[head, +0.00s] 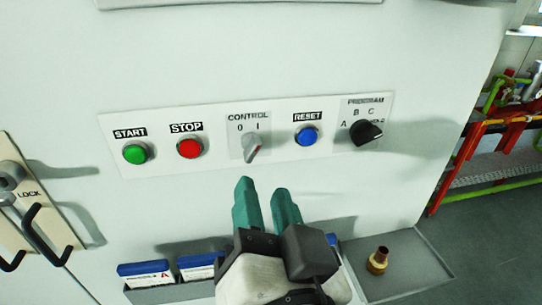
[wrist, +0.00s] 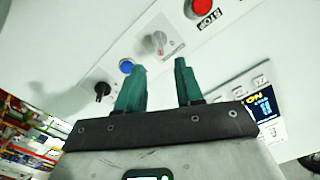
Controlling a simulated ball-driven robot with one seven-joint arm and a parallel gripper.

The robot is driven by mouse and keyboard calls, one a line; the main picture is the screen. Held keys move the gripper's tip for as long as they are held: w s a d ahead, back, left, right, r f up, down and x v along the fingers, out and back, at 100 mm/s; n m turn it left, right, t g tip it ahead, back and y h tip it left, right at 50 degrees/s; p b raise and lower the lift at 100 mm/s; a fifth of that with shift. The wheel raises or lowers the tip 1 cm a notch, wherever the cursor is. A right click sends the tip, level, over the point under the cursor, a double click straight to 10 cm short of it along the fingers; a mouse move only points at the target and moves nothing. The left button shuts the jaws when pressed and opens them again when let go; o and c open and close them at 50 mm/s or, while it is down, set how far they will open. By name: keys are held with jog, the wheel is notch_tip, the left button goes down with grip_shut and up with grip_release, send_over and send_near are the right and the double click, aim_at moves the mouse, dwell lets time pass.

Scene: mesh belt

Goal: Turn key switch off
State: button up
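The CONTROL switch (head: 252,150) is a grey knob on a pale plate marked 0 and I, in the middle of the panel in the head view. Its upper end leans right, toward the I mark. It also shows in the wrist view (wrist: 156,43), beyond the gap between my fingers. My gripper (head: 263,189) has two teal fingers, parted with nothing between them. In the head view the fingertips are just below the switch and apart from it. In the wrist view the gripper (wrist: 160,67) also shows its open gap.
The white panel strip (head: 325,143) also carries a green START button (head: 136,153), red STOP button (head: 189,147), blue RESET button (head: 306,135) and black PROGRAM knob (head: 366,132). Below, a grey shelf (head: 422,262) holds a brass fitting (head: 378,260). A LOCK handle (head: 45,230) is at left.

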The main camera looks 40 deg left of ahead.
aim_at(253, 155)
jog(key=p+x, duration=0.1)
jog(key=x, duration=0.8)
jog(key=shift+w, duration=0.15)
grip_shut()
jog(key=shift+n, duration=0.4)
jog(key=n+p, duration=0.3)
jog(key=n, duration=0.2)
jog(key=n+p, duration=0.1)
jog(key=n, duration=0.5)
jog(key=shift+p, duration=0.4)
jog(key=shift+a+n, duration=0.1)
jog(key=shift+n, duration=0.2)
